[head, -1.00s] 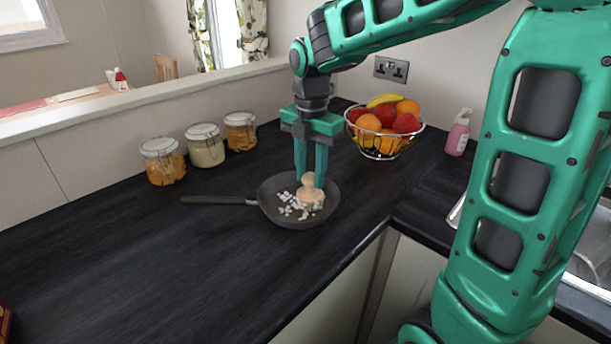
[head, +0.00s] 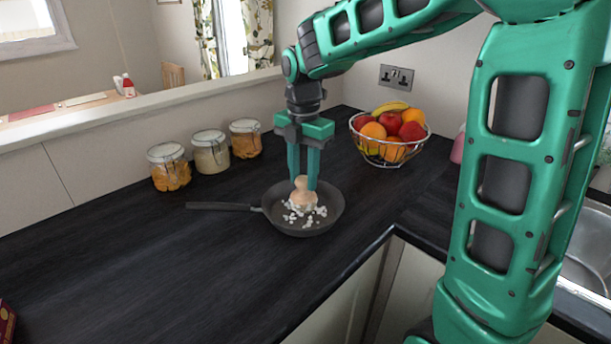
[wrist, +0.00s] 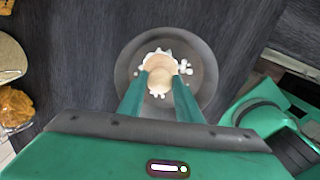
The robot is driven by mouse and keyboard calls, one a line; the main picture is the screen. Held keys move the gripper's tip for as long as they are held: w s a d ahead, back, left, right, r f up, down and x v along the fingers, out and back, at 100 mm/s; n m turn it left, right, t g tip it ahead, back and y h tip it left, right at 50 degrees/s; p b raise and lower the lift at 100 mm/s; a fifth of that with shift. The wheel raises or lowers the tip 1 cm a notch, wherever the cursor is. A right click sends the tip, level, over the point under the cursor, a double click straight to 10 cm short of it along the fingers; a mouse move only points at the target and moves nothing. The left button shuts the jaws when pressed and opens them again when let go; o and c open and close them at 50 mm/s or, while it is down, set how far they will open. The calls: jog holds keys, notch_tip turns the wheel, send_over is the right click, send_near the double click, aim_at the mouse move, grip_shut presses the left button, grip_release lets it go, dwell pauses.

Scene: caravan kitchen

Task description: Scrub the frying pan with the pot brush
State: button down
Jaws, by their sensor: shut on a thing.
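The dark frying pan (head: 330,218) lies on the black worktop with its handle pointing left. The pot brush (head: 303,191), with a pale wooden knob, stands in the pan among small white bits (head: 296,212). My gripper (head: 302,184) points down over the pan and is shut on the brush's knob. In the wrist view the brush (wrist: 158,70) shows between the two green fingers, with white bits around it inside the pan (wrist: 205,90). The brush's underside is hidden, so I cannot tell whether it touches the pan floor.
Glass jars (head: 168,167) stand by the wall behind the handle. A wire fruit bowl (head: 388,150) stands behind and right of the pan. The sink (head: 590,255) is at the far right, partly behind my arm. The worktop left and in front of the pan is clear.

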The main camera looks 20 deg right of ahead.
jog(key=shift+w+a, duration=0.2)
jog(key=shift+a, duration=0.7)
jog(key=shift+s+a, duration=1)
jog(key=shift+s+d+r, duration=0.1)
jog(key=shift+s+d, duration=0.1)
jog(key=shift+s, duration=0.5)
jog(key=shift+s+d, duration=0.2)
jog(key=shift+s, duration=0.5)
jog(key=shift+s+d, duration=0.15)
jog(key=shift+d, duration=0.55)
jog(key=shift+s+d, duration=0.15)
jog(key=shift+d, duration=0.5)
jog(key=shift+w+a, duration=0.2)
jog(key=shift+w, duration=0.5)
jog(key=shift+w+a, duration=0.15)
jog(key=shift+w, duration=0.5)
notch_tip(320, 180, up, 8)
jog(key=shift+r, duration=0.1)
